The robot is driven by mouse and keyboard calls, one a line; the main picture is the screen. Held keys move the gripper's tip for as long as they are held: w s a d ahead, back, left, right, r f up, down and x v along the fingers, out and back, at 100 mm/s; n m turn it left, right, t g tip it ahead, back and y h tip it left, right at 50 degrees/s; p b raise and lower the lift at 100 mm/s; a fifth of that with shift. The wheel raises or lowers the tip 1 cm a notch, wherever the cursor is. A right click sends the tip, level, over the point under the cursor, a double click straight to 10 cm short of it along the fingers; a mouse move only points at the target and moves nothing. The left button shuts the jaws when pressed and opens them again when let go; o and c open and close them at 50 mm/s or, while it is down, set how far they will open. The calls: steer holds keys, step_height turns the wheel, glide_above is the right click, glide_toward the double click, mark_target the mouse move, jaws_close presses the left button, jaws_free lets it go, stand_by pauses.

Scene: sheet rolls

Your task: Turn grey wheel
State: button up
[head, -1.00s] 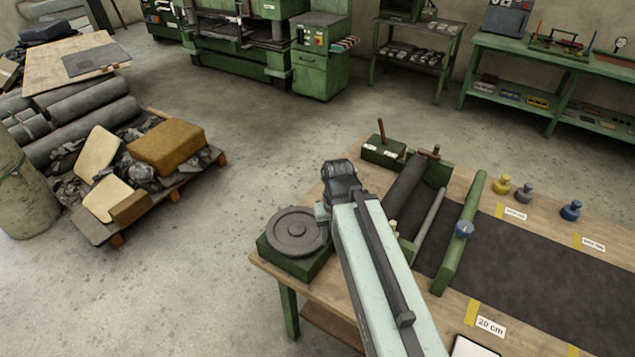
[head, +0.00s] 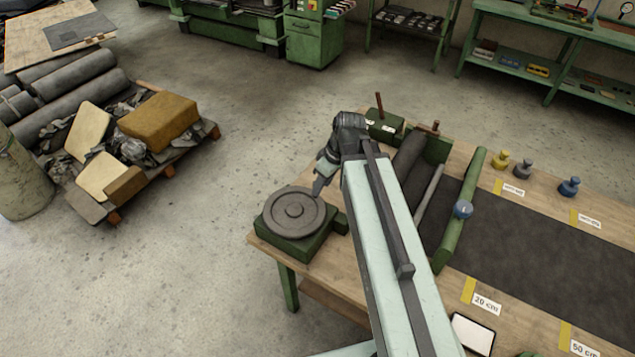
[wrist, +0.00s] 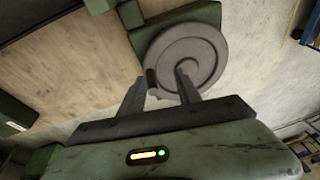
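The grey wheel (head: 282,211) is a flat disc with a round hub. It lies on a green block at the left corner of the bench. My gripper (head: 318,192) points down at the wheel's right rim. In the wrist view, my gripper (wrist: 160,78) has its two fingers apart. The right finger overlaps the wheel (wrist: 197,52) in the picture, and the left finger is beside its edge. A small grey piece at the wheel's edge shows between the fingers. I cannot tell whether either finger touches the wheel.
A green box with a brown lever (head: 383,122) stands behind my gripper. To the right are a dark roller (head: 410,160), a green bar (head: 462,205) and a dark sheet (head: 540,240). A pallet of foam blocks (head: 120,150) stands on the floor at left.

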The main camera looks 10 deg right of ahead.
steer(key=w+f+n+b, duration=0.1)
steer(key=b, duration=0.1)
steer(key=w+f+n+b, duration=0.1)
steer(key=f+b, duration=0.1)
steer(key=w+a+f+n+y+b, duration=0.1)
steer(key=w+f+b, duration=0.1)
steer(key=b, duration=0.1)
steer(key=shift+a+f+n+t, duration=0.1)
steer(key=shift+f+n+t, duration=0.1)
steer(key=shift+n+t, duration=0.2)
steer(key=shift+r, duration=0.1)
jaws_close()
steer(key=shift+s, duration=0.1)
stand_by(1.2)
